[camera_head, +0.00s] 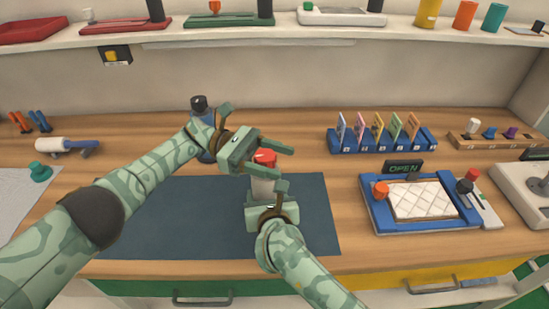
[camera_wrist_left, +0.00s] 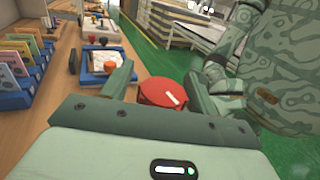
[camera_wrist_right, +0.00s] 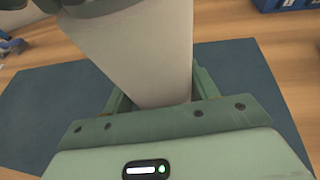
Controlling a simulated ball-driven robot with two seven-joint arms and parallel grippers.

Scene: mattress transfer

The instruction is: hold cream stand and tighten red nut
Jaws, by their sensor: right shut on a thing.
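The cream stand (camera_head: 262,187) stands upright over the dark blue mat, with the red nut (camera_head: 265,157) at its top. My right gripper (camera_head: 266,192) is shut on the stand's column from the near side. In the right wrist view the cream stand (camera_wrist_right: 135,50) fills the space between the fingers, and its top is out of frame. My left gripper (camera_head: 283,160) is open at the nut's height, its fingers on either side of it. In the left wrist view the red nut (camera_wrist_left: 162,91) sits between the fingers, with a small gap at the left finger.
The dark blue mat (camera_head: 150,215) is mostly clear. A dark-capped bottle (camera_head: 199,105) stands behind my left wrist. A blue card rack (camera_head: 380,140) and a blue tray with a quilted white pad (camera_head: 422,200) are to the right. A blue-and-white tool (camera_head: 66,146) lies at left.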

